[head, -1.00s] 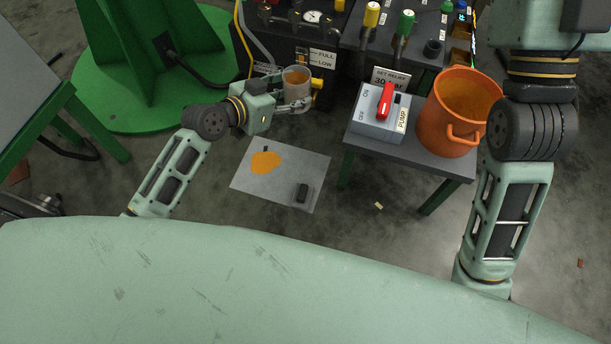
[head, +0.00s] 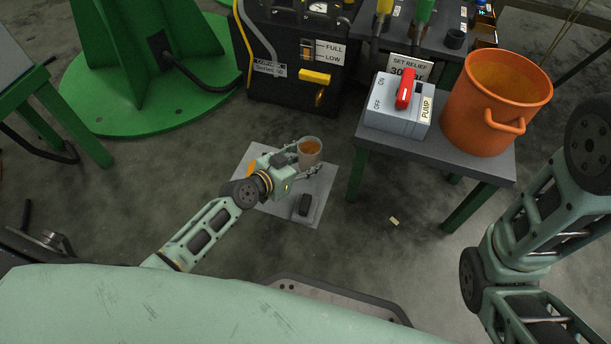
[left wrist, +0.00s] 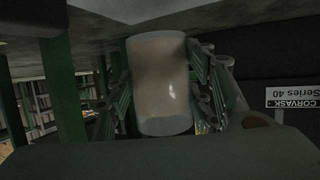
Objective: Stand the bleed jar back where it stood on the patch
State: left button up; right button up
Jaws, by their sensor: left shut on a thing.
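The bleed jar (head: 310,151) is a clear cup with amber fluid in it, upright in the head view. My left gripper (head: 306,160) is shut on it, and the jar is over the right part of the patch (head: 318,188). I cannot tell whether its base is raised or touching. The left wrist view shows the jar (left wrist: 160,85) between the two fingers. The patch is a pale grey sheet on the floor. My arm hides much of its left side and most of its orange stain (head: 250,169). My right gripper is out of view.
A small dark block (head: 304,205) lies on the patch's near part. A grey stand (head: 440,160) at right bears the pump switch box (head: 398,118) and an orange bucket (head: 495,105). The black power unit (head: 290,75) stands behind. The floor right of the patch is mostly clear.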

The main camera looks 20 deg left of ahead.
aim_at(302, 171)
pick_arm(q)
jog(key=shift+f+b, duration=1.8)
jog(key=shift+f, duration=0.6)
jog(key=shift+r, duration=0.15)
jog(key=o, duration=1.2)
jog(key=shift+o, duration=0.2)
